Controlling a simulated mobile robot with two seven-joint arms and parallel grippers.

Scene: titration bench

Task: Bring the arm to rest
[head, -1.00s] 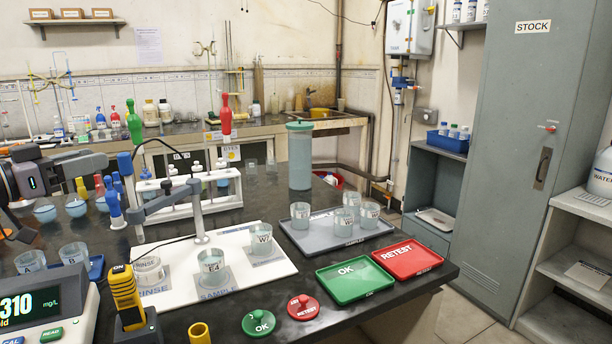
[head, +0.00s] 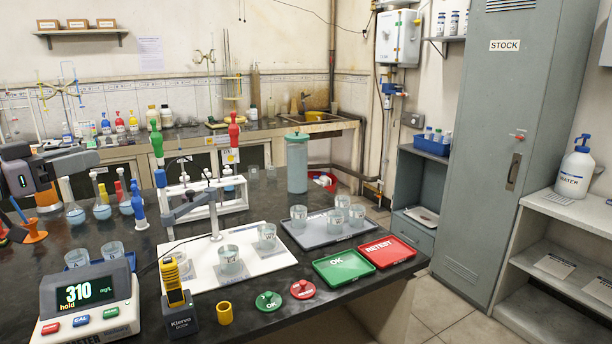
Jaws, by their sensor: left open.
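My left gripper (head: 84,160) comes in from the left edge and is raised above the left part of the dark bench (head: 330,290). Its jaws are open and I see nothing between them. My right gripper is not in view.
A meter reading 310 (head: 88,296) and a yellow pen meter in its dock (head: 175,290) stand at the front left. A white board with beakers (head: 200,284), a grey tray (head: 300,238), a green tray (head: 335,278) and a red tray (head: 385,262) lie further right.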

